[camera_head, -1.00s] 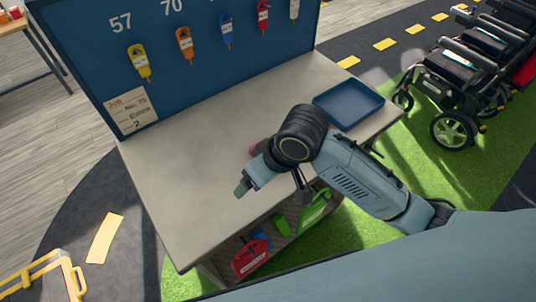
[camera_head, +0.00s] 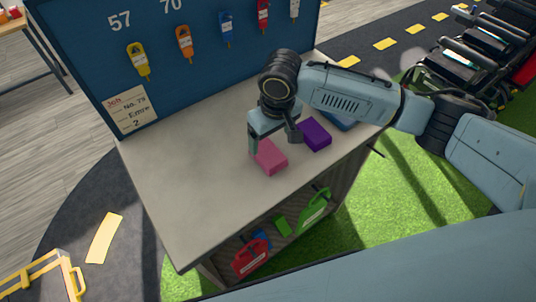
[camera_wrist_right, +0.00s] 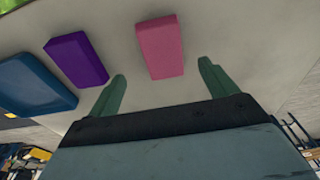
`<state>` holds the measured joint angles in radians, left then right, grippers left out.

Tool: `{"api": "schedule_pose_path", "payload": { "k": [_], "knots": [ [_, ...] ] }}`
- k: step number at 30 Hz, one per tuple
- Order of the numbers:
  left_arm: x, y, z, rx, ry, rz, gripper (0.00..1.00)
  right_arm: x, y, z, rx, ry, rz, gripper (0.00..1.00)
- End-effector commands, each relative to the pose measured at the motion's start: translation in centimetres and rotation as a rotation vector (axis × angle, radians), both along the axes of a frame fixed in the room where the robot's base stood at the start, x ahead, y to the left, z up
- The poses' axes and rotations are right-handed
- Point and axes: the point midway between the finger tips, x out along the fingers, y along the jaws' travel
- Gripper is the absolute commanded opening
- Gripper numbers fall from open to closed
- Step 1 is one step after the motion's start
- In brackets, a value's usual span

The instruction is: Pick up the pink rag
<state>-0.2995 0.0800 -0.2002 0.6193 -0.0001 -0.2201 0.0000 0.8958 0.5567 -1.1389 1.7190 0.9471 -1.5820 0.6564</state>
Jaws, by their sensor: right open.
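The pink rag (camera_head: 269,158) is a small folded block lying on the grey counter (camera_head: 190,200), near its front edge. My right gripper (camera_head: 272,145) is over the counter at the rag, its far finger partly hidden by the arm. In the right wrist view the rag (camera_wrist_right: 160,48) lies ahead of and between the two green fingertips of the open right gripper (camera_wrist_right: 161,70). The fingers appear apart from it. My left gripper is not in view.
A purple block (camera_head: 315,134) lies just right of the rag. A blue tray (camera_head: 343,118) is beyond it, mostly behind my arm. A blue key board (camera_head: 190,75) stands along the counter's back. The counter's left part is clear.

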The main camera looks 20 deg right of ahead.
Motion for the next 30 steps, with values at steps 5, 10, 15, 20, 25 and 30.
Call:
{"api": "schedule_pose_path", "payload": {
  "k": [5,10,15,20,25,30],
  "knots": [
    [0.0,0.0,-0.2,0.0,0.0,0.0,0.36,0.2,0.1,-1.6,0.0,-0.001,0.002,0.85],
    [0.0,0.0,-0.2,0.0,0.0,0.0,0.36,0.3,0.3,-3.3,-0.001,0.001,0.002,0.85],
    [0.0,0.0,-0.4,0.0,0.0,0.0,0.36,0.5,0.6,-5.8,-0.001,0.0,0.001,0.85],
    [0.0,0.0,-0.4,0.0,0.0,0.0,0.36,0.6,0.7,-6.8,0.0,-0.002,0.002,0.85],
    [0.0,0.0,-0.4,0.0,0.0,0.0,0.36,0.6,0.7,-6.8,0.0,-0.002,0.003,0.85],
    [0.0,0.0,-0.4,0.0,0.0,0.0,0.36,0.6,0.6,-6.8,0.0,-0.002,0.003,0.67]
  ]
}}
